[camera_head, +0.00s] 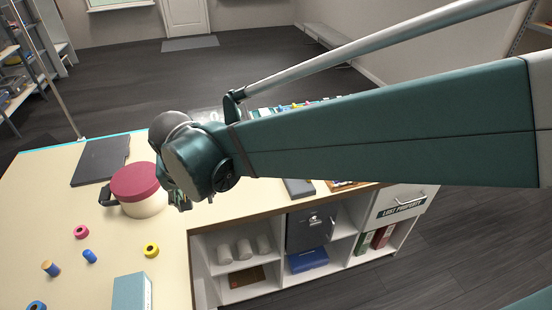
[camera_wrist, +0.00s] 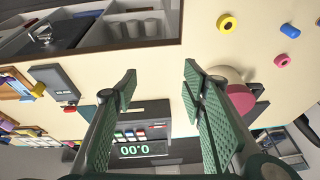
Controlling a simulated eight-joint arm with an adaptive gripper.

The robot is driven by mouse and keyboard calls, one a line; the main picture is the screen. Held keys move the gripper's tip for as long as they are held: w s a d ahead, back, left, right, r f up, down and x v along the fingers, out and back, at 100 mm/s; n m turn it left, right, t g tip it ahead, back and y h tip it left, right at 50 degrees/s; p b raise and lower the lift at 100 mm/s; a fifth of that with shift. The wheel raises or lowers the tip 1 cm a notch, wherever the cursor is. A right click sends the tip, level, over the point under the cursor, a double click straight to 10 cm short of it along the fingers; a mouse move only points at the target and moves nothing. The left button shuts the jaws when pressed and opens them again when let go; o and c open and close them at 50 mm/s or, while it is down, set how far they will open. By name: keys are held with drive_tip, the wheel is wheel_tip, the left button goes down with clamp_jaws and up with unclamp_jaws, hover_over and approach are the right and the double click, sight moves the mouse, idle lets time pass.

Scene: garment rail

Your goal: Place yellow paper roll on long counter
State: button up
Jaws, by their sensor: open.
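A small yellow ring-shaped roll (camera_head: 151,250), apparently the yellow paper roll, lies on the cream top of the counter (camera_head: 60,220), near its shelf-side edge. The same roll shows at the top of the wrist view (camera_wrist: 227,22). This cream surface appears to be the long counter. My gripper (camera_head: 181,201) is above the counter, farther back than the roll and apart from it. In the wrist view its green fingers (camera_wrist: 160,72) are spread with nothing between them. The arm hides part of the counter's far side.
A pink-lidded round box (camera_head: 138,186) stands near my gripper. A pink roll (camera_head: 81,232), blue pieces (camera_head: 89,256) and a light-blue box (camera_head: 131,291) are around the yellow roll. A dark flat pad (camera_head: 101,160) lies behind. A till (camera_wrist: 140,132) shows beyond my fingers.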

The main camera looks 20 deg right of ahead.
drive_tip(key=s+d+r+t, duration=0.1)
drive_tip(key=s+d, duration=0.3)
drive_tip(key=d, duration=0.5)
drive_tip(key=s+d+r+t, duration=0.1)
drive_tip(key=s+d, duration=0.3)
drive_tip(key=d, duration=0.5)
drive_tip(key=s+d+r+n+t, duration=0.1)
drive_tip(key=s+d, duration=0.3)
drive_tip(key=d, duration=0.5)
drive_tip(key=shift+s+d+r, duration=0.2)
drive_tip(key=shift+d, duration=0.05)
